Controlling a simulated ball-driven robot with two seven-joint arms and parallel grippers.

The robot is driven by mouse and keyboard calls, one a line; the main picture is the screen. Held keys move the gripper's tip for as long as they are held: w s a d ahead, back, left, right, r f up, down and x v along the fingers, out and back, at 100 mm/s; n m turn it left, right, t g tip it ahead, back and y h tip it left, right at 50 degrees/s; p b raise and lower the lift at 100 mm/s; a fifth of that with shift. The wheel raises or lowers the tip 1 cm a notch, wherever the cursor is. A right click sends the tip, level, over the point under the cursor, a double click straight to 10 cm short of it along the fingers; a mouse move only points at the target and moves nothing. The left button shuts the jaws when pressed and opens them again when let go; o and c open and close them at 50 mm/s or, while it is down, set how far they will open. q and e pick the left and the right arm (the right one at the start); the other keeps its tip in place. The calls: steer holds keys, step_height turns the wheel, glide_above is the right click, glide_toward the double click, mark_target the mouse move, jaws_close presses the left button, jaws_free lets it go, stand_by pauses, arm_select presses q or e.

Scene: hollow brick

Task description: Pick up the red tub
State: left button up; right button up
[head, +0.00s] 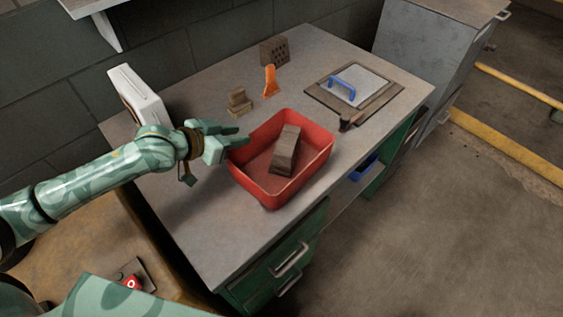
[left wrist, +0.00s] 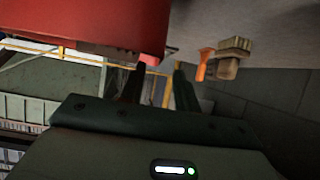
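The red tub (head: 296,193) is an open rectangular tub standing upright on the workbench, with a brown brick (head: 285,151) lying inside it. My left gripper (head: 242,135) is at the tub's left back corner, close to the rim. Its two fingers are apart and nothing shows held between them. In the left wrist view the tub (left wrist: 90,22) fills the upper left, and the fingers of the left gripper (left wrist: 163,78) point towards its edge. I cannot tell whether a finger touches the tub or straddles its wall. My right gripper is not in view.
On the grey workbench (head: 215,240) stand a small stepped block (head: 239,102), an orange object (head: 270,80), a holed brick (head: 274,51), a board with a blue-handled trowel (head: 356,86) and a dark brush-like tool (head: 350,121). A white case (head: 139,96) stands at the left. The front left bench top is clear.

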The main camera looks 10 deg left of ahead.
mark_target(252, 132)
arm_select(q)
steer(key=b+x, duration=0.2)
steer(key=x, duration=0.3)
steer(key=shift+w+d, duration=0.2)
steer(key=shift+w, duration=0.15)
steer(key=shift+s+r, duration=0.1)
jaws_close()
stand_by(0.7)
